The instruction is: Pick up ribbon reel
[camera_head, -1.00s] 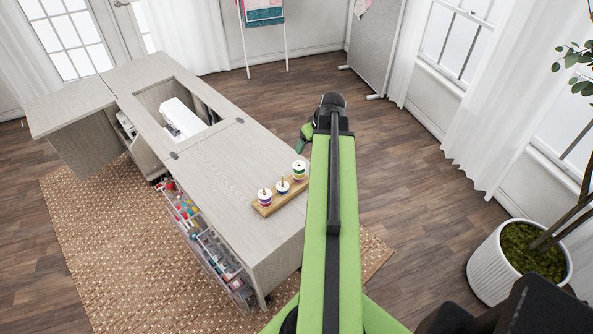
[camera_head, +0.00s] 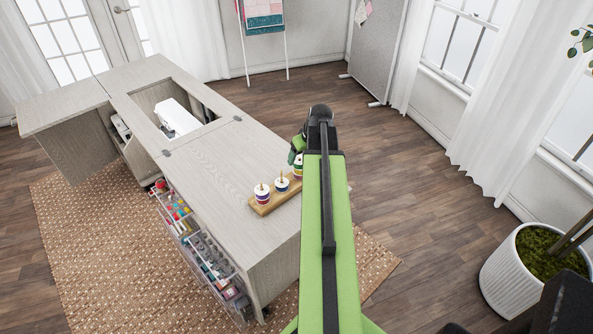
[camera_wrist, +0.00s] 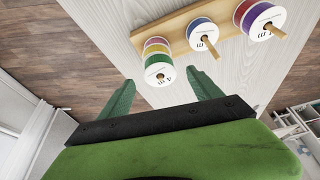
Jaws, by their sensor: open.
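The near reel in the wrist view (camera_wrist: 158,62), banded yellow, red and green, lies ahead of and between my fingertips. In the head view this right-hand reel (camera_head: 298,170) is partly hidden by my gripper (camera_head: 298,148). The middle reel (camera_head: 282,184) and left reel (camera_head: 262,193) also show there. In the wrist view my gripper (camera_wrist: 163,90) is open and empty, with green fingers apart. I cannot tell whether either finger touches the reel.
The wooden peg board (camera_head: 262,209) sits near the edge of the cabinet top (camera_head: 205,160). A white sewing machine (camera_head: 175,118) sits in the cabinet opening. A potted plant (camera_head: 513,275) stands at right; wood floor between is clear.

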